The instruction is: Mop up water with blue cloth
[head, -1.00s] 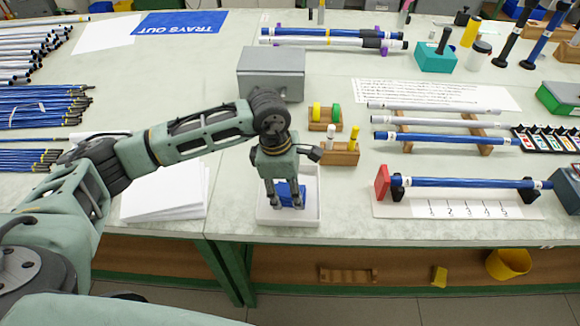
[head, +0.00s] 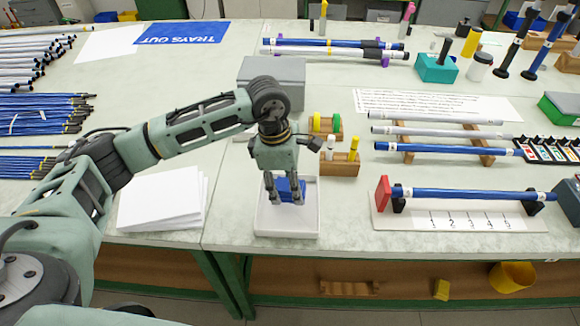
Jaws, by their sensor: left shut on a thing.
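The blue cloth (head: 289,188) is bunched between the fingers of my left gripper (head: 284,196), which is shut on it. The gripper points down over a shallow white tray (head: 287,229) at the table's front edge. The cloth is over the back part of the tray; I cannot tell whether it touches the tray floor. No water can be made out in this view. My right gripper is not in view.
A grey box (head: 275,78) stands behind my left gripper. A wooden block with pens (head: 341,168) is to the right of the tray. A paper stack (head: 163,200) lies to the left. A rod on a numbered stand (head: 460,216) lies further right.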

